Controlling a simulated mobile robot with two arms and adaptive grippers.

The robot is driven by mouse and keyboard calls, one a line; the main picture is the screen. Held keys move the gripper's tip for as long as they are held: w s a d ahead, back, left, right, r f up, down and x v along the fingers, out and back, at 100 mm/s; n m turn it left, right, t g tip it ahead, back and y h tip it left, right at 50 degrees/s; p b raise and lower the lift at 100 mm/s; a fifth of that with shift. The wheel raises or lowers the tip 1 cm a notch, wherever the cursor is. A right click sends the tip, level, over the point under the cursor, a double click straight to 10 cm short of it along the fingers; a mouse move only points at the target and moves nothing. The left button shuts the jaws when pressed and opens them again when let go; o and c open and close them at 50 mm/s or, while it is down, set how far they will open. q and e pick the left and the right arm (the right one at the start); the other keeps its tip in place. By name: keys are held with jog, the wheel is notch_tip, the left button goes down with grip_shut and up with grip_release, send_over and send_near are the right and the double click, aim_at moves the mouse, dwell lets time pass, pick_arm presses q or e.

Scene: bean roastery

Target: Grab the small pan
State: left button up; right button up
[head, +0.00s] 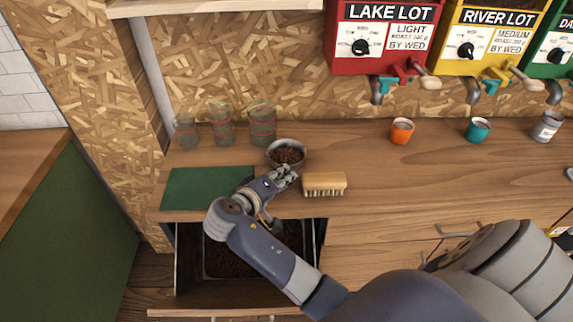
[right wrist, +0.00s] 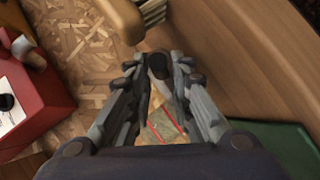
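A small round metal pan (head: 286,145) with dark brown beans in it stands on the wooden counter, left of the brush, in the head view. My right gripper (head: 284,174) is at its near side, its fingertips just in front of the rim; I cannot tell whether they touch it. In the right wrist view my right gripper (right wrist: 158,88) has its two fingers apart. A dark rounded thing shows between them; I cannot tell what it is. My left gripper is not in view.
A wooden brush (head: 324,184) lies right of the pan. Several glasses (head: 221,126) stand at the back left, behind a green mat (head: 205,188). An open drawer (head: 185,298) is below my right forearm. Cups, including an orange one (head: 402,131), stand farther right.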

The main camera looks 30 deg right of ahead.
jog(key=shift+x, duration=0.8)
grip_shut()
jog(key=shift+r, duration=0.1)
jog(key=shift+r, duration=0.1)
